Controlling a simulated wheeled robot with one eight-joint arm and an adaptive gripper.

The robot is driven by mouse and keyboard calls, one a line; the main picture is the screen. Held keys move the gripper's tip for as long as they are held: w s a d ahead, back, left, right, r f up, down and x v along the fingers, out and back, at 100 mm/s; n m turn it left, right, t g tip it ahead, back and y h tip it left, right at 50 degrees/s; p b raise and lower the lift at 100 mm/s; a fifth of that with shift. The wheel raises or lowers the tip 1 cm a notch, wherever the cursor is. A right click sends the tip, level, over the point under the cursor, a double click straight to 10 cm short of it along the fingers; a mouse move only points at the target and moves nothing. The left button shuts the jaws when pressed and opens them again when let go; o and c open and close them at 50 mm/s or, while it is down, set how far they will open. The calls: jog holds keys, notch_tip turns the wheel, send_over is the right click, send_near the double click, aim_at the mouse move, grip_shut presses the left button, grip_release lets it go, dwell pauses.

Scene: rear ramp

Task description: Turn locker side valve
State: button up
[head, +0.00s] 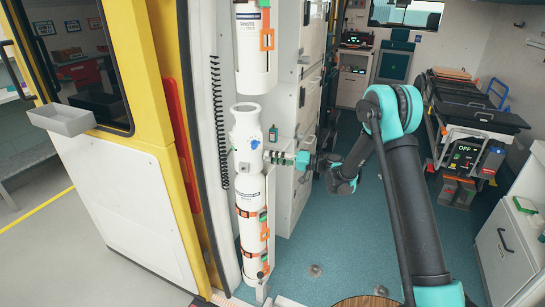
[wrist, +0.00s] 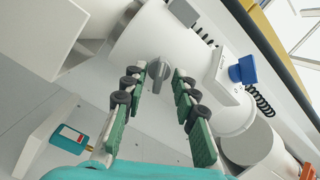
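My gripper (head: 272,156) reaches in from the right, at the cylinder's locker side. In the wrist view its green fingers (wrist: 160,90) are open, one on each side of the knob, with visible gaps. Contact cannot be told. A blue knob (wrist: 243,69) sits on another side; it also shows in the head view (head: 255,144).
A second white cylinder (head: 255,55) is mounted above. Orange straps (head: 252,212) hold the lower one. White lockers (head: 308,85) stand behind my gripper. A black coiled cord (head: 218,120) hangs left.

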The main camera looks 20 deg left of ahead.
jog(key=shift+c, duration=0.3)
grip_shut()
jog(key=shift+m, duration=0.4)
jog(key=m, duration=2.2)
jog(key=shift+s+f+m, duration=0.2)
jog(key=shift+f+m, duration=0.05)
jog(key=shift+m, duration=0.15)
